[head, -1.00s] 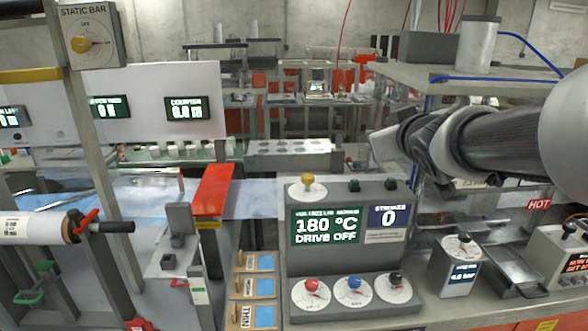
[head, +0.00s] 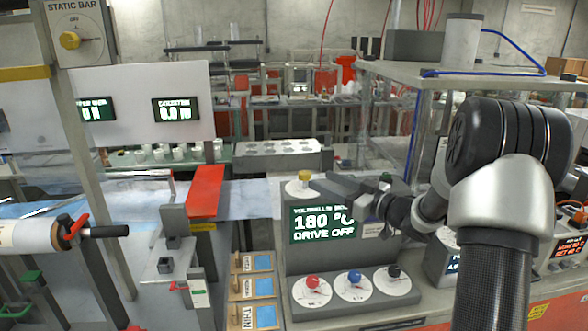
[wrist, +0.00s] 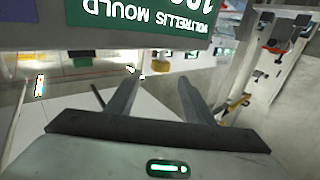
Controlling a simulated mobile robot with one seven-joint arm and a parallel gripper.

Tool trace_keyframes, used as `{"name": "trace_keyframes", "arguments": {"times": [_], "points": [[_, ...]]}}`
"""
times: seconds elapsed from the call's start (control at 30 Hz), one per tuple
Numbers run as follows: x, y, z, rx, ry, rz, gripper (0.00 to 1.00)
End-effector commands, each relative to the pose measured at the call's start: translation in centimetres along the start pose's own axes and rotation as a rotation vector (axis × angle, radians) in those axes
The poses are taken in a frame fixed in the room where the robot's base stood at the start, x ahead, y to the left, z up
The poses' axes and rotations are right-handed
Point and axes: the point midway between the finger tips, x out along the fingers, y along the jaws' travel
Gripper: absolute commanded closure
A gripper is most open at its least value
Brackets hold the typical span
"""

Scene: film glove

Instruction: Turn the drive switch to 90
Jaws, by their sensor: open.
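The grey control box shows a green display (head: 322,225) reading 180 °C and DRIVE OFF. A yellow knob (head: 305,177) on a white dial stands at its top left. Red (head: 312,281), blue (head: 354,277) and black (head: 394,271) knobs sit on dials on the lower ledge. No readable label shows which knob is the drive switch. My gripper (head: 345,184) reaches in from the right at the box's top, just right of the yellow knob. In the wrist view, its fingers (wrist: 160,100) are spread and empty. A yellow shape (wrist: 162,66) appears beyond and between them.
A STATIC BAR box (head: 80,35) with another yellow knob is at upper left. A red part (head: 206,190) and several labelled wooden blocks (head: 250,287) are left of the control box. A shelf (head: 480,72) overhangs on the right. My arm hides part of the right side.

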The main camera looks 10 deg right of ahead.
Motion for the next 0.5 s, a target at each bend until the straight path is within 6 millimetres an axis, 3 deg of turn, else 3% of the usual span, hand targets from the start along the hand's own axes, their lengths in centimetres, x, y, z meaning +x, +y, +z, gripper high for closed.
{"name": "trace_keyframes", "arguments": {"times": [0.3,0.5], "points": [[7.2,-0.1,-0.1,-0.001,0.0,-0.003,0.52],[10.4,-0.1,0.0,-0.001,-0.001,-0.001,0.52]]}}
